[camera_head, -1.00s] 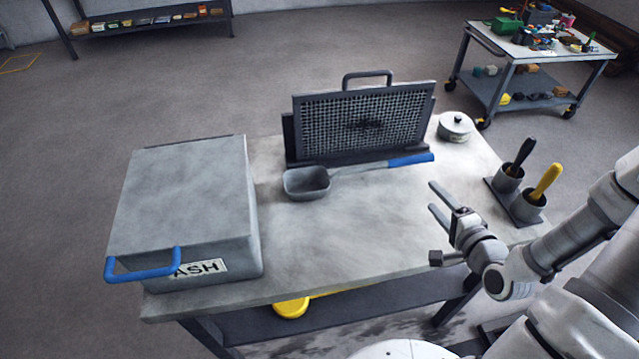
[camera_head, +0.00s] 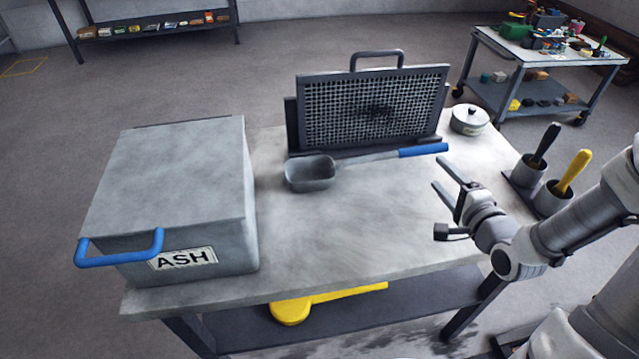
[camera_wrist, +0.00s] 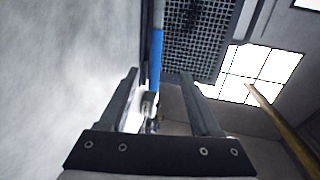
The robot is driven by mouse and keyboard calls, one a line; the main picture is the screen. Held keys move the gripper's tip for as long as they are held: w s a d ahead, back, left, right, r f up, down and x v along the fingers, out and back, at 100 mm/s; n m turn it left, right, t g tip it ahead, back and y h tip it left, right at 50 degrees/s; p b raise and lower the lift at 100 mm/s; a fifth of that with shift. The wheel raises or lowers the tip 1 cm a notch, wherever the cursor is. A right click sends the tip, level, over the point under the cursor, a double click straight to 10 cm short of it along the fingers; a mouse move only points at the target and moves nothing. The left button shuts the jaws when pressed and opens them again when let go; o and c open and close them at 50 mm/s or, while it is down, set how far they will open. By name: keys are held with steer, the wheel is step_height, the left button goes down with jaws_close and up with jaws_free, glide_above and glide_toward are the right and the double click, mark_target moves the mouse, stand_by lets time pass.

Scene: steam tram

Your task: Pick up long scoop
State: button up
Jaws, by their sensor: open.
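The long scoop (camera_head: 312,172) lies on the grey worktable (camera_head: 350,235), in front of the upright mesh screen. Its grey square bowl is at the left and its blue grip (camera_head: 423,150) points right. My gripper (camera_head: 440,176) is open and empty, just in front of the blue grip and apart from it in the head view. In the wrist view, the blue grip (camera_wrist: 156,60) shows beyond the fingers of my gripper (camera_wrist: 162,85), roughly between them. The scoop's bowl is out of sight there.
The mesh screen (camera_head: 375,108) stands right behind the scoop. A lidded pot (camera_head: 469,121) and cups holding a black-handled and a yellow-handled tool (camera_head: 572,172) are at the right. An ASH box (camera_head: 170,200) fills the left. The table's middle is clear.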

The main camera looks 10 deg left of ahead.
mark_target(417, 155)
steer(key=b+x, duration=0.1)
steer(key=x, duration=0.6)
steer(key=shift+w+a+f, duration=0.1)
steer(key=shift+w, duration=0.1)
steer(key=b+x, duration=0.1)
steer(key=x, duration=0.3)
steer(key=shift+w+f+b, duration=0.1)
steer(key=shift+f+b, duration=0.3)
steer(key=shift+f, duration=0.05)
steer(key=shift+w+a, duration=0.15)
steer(key=shift+w, duration=0.3)
jaws_close()
